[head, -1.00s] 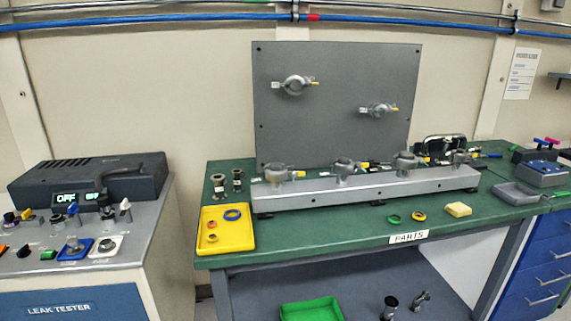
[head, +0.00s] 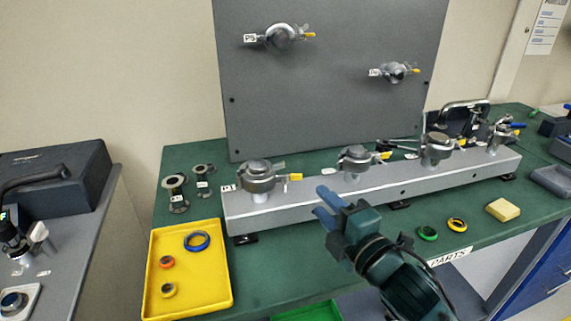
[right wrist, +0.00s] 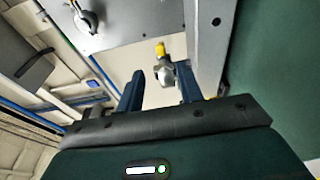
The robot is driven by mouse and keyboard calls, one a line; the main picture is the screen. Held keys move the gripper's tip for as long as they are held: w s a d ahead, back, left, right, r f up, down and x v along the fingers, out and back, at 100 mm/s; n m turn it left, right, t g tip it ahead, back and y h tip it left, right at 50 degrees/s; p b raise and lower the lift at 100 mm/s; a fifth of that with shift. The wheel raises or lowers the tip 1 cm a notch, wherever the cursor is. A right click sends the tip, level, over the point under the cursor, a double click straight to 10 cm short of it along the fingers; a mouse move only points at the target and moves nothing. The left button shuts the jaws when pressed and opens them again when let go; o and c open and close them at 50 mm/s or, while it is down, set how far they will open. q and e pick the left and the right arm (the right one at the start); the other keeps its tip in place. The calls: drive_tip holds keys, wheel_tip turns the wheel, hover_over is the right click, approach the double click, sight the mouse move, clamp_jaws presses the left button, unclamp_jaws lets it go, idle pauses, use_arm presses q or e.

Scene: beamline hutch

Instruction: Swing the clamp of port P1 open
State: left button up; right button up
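Port P1, marked by a small label (head: 228,188), is at the left end of the long metal rail (head: 330,198). Its round metal clamp (head: 258,175) sits around the port, with a yellow-tipped piece (head: 294,177) at its right side. The clamp looks closed. My right gripper (head: 324,200) is in front of the rail, right of P1 and apart from its clamp. The right wrist view shows its two blue fingers (right wrist: 160,90) spread with nothing held. A metal fitting with a yellow tip (right wrist: 160,50) shows beyond them; I cannot tell which port it belongs to. My left gripper is not in view.
More clamped ports (head: 357,160) stand along the rail to the right. A grey upright panel (head: 330,80) with two clamped ports is behind. A yellow tray (head: 190,295) with rings is at front left. Two loose flanged fittings (head: 175,190) stand left of the rail.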

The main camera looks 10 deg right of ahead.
sight(298, 178)
drive_tip(key=p+x, duration=0.1)
drive_tip(key=x, duration=1.1)
drive_tip(key=shift+w, duration=0.25)
drive_tip(key=shift+c, duration=0.6)
clamp_jaws()
